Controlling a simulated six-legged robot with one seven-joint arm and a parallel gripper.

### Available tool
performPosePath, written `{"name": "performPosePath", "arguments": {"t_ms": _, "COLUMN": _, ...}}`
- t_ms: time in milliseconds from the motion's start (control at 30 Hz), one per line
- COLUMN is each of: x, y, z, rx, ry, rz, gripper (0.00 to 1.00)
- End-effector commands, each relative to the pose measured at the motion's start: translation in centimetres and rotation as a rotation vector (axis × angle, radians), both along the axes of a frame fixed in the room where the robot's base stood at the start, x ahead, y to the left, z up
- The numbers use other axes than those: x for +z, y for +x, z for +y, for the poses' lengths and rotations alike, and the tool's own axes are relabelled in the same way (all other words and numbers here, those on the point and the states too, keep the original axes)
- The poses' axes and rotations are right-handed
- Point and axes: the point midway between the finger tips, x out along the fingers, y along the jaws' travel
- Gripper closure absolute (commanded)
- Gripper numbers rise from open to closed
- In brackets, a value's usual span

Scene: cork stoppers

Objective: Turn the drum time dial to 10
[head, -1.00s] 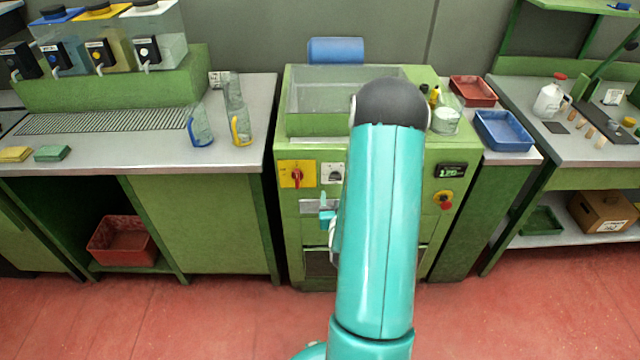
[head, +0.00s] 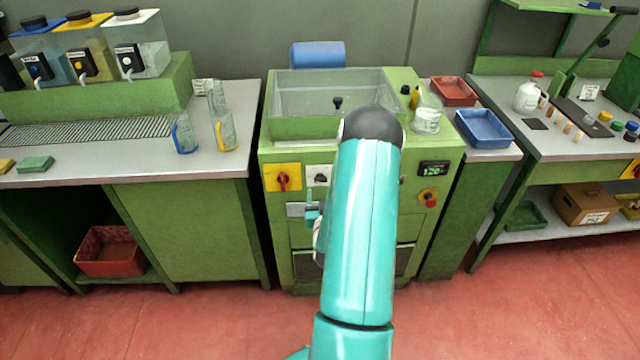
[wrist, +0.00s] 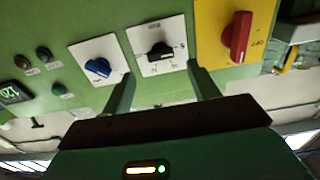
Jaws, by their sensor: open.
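The wrist view is upside down and shows the drum machine's front panel. A black knob (wrist: 160,51) on a white plate sits in line with the gap between the fingers of my gripper (wrist: 163,86). The fingers are apart with nothing between them, and seem short of the knob. A blue knob (wrist: 98,68) on a white plate is to its left. Their markings are too small to read, so I cannot tell which is the drum time dial. In the head view, the black knob (head: 320,178) shows beside my arm; the blue one is hidden behind it. My gripper (head: 312,213) is partly visible below.
A red switch (wrist: 238,35) on a yellow plate is close to the right finger. A lit display (head: 434,168) reads 120, with a red stop button (head: 428,198) below. Glass jugs (head: 222,122) stand on the left counter; a blue tray (head: 484,128) is right.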

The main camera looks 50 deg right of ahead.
Motion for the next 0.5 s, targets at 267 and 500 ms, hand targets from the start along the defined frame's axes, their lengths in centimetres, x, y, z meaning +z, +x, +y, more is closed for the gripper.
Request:
{"name": "performPosePath", "arguments": {"t_ms": 267, "x": 0.0, "y": 3.3, "z": -3.4, "rx": 0.002, "ry": 0.000, "rz": 0.000, "gripper": 0.40}}
{"name": "performPosePath", "arguments": {"t_ms": 500, "x": 0.0, "y": 4.2, "z": -4.3, "rx": 0.004, "ry": 0.001, "rz": 0.001, "gripper": 0.40}}
